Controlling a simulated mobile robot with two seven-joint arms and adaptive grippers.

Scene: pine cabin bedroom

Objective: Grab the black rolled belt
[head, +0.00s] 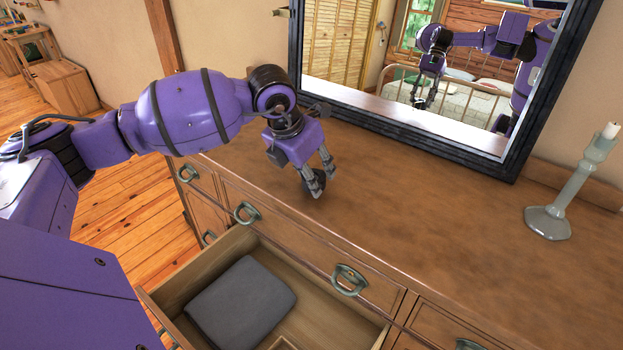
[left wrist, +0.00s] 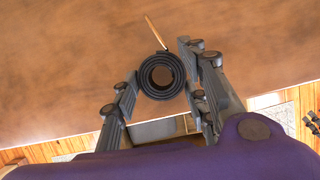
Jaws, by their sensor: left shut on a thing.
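The black rolled belt (left wrist: 160,76) sits between the two fingers of my left gripper (left wrist: 160,95) in the left wrist view, its coil seen end-on with a round hole in the middle. In the head view the belt (head: 316,183) is a dark roll at the fingertips of my left gripper (head: 315,174). The gripper points down over the dresser top near its front edge and is shut on the belt. I cannot tell whether the belt still touches the dresser top. My right gripper is not in view.
The wooden dresser top (head: 420,220) is mostly clear. A mirror (head: 420,80) stands at its back, reflecting my arm. A candlestick (head: 560,195) stands at the right. Below, an open drawer (head: 345,330) holds a folded dark grey cloth (head: 240,305).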

